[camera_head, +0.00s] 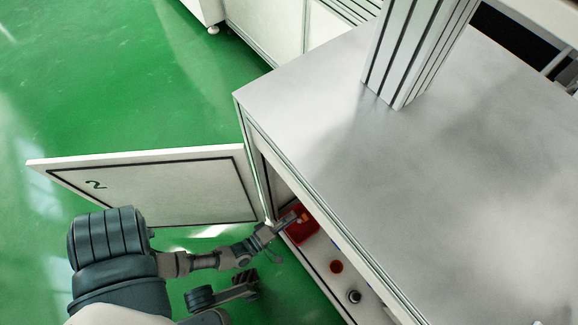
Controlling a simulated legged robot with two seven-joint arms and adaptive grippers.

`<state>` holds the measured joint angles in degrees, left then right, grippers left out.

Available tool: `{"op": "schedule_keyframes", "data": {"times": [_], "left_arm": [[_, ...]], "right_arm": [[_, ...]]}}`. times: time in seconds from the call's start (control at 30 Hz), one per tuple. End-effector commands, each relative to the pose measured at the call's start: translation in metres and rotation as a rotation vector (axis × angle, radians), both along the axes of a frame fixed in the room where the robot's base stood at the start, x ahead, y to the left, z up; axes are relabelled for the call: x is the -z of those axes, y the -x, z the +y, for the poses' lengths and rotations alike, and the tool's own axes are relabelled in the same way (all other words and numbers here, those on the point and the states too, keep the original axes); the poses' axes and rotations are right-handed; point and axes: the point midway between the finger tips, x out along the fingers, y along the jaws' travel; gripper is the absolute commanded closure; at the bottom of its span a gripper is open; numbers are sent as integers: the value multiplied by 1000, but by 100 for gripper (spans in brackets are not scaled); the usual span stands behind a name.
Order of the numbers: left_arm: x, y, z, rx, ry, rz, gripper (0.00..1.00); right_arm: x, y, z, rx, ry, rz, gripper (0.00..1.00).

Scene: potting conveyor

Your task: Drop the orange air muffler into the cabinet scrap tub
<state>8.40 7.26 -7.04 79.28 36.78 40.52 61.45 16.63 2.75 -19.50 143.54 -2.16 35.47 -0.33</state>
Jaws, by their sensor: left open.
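My left gripper (292,221) reaches through the open cabinet front and is open, its tips over a red tub (302,234) on the cabinet floor. The tub is partly hidden by the gripper and the cabinet's edge. A small orange spot (304,217) shows at the fingertips, against the tub. It may be the air muffler, but it is too small to tell, and I cannot tell whether it touches the gripper or lies in the tub. My right gripper is not in view.
The cabinet door (160,190), marked 2, stands open to the left. A round reddish item (336,267) and a dark knob-like item (354,297) sit nearer on the cabinet floor. The grey worktop (420,190) overhangs the opening. Green floor (120,80) is clear at upper left.

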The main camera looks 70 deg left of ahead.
Motion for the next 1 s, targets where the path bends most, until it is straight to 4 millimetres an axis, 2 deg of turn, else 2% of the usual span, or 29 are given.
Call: {"op": "schedule_keyframes", "data": {"times": [0.2, 0.4, 1.0], "left_arm": [[-40, 0, 2, 0, 5, -2, 55], [-60, 0, 2, 0, 3, 0, 55], [-62, -1, 3, 0, 3, 0, 55]], "right_arm": [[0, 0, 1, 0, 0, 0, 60], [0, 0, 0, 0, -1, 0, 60], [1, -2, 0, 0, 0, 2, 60]]}}
